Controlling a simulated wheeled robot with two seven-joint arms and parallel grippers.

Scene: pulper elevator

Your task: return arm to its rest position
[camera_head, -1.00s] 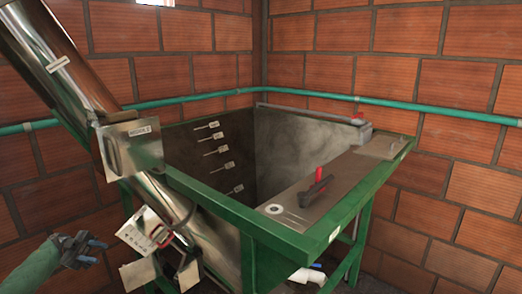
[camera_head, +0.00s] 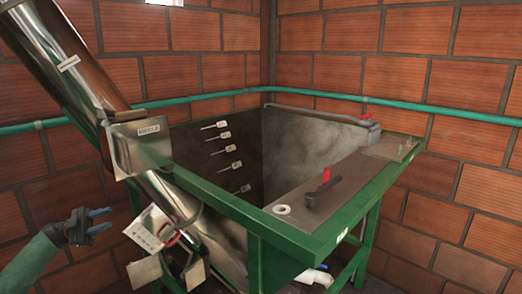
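My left gripper (camera_head: 98,222) is at the lower left of the head view, at the end of my green-sleeved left arm (camera_head: 28,264). Its two blue-grey fingers point right and stand apart, with nothing between them. It is in front of the brick wall, left of the metal elevator tube and apart from it. My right gripper and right arm are not in view.
A slanted metal elevator tube (camera_head: 70,62) with a labelled box (camera_head: 138,146) runs down beside a green-framed tank (camera_head: 258,226). A tag (camera_head: 146,236) and red handle hang near its lower end. A green pipe (camera_head: 440,108) crosses the brick walls.

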